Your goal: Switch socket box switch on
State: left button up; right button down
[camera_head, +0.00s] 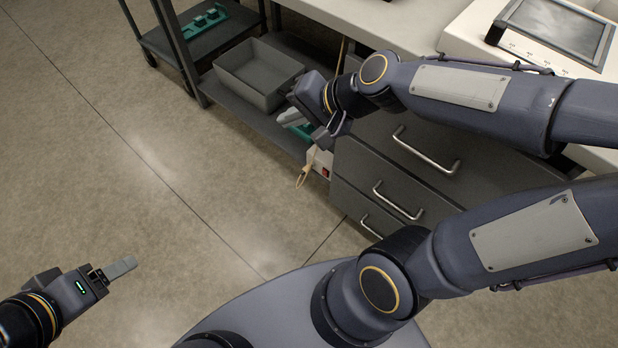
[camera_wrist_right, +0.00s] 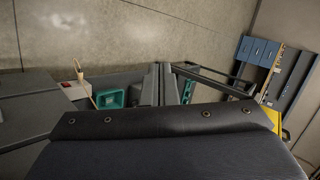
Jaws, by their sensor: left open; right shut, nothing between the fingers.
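The socket box (camera_head: 319,160) is a white box with a red switch (camera_head: 326,172), low beside the left side of the drawer cabinet. It also shows at the left of the right wrist view (camera_wrist_right: 70,91), with its red switch (camera_wrist_right: 66,85). Whether the switch is on cannot be told. My right gripper (camera_head: 324,138) is just above the box in the head view, apparently apart from it, and partly covers it. Its fingers (camera_wrist_right: 160,84) are shut and empty. My left gripper (camera_head: 118,270) is open and empty over the floor at lower left.
A tan cord (camera_head: 303,176) hangs by the box. A grey bin (camera_head: 246,92) and a teal object (camera_head: 301,131) are on the low shelf. The drawer cabinet (camera_head: 372,160) has protruding handles. The floor at left is mostly clear.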

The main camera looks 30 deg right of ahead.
jog(key=w+a+f+m+h+b, duration=0.1)
jog(key=w+f+m+h+b, duration=0.2)
jog(key=w+f+m, duration=0.7)
jog(key=w+f+m+h+b, duration=0.25)
jog(key=w+f, duration=0.35)
jog(key=f, duration=0.8)
jog(key=s+d+f+m+g+h+b, duration=0.1)
jog(key=f+m+h+b, duration=0.1)
jog(key=f, duration=0.6)
jog(key=s+d+f+m+g+h+b, duration=0.1)
jog(key=f+m+h, duration=0.3)
jog(key=f, duration=0.4)
jog(key=s+d+f+m+g+h+b, duration=0.1)
jog(key=s+d+f+m+h+b, duration=0.1)
jog(key=f, duration=0.6)
jog(key=shift+s+d+f+m+h+b, duration=0.2)
jog(key=shift+s+d+m+h+b, duration=0.1)
jog(key=shift+s+d+m+h, duration=0.55)
jog(key=shift+w+a, duration=0.1)
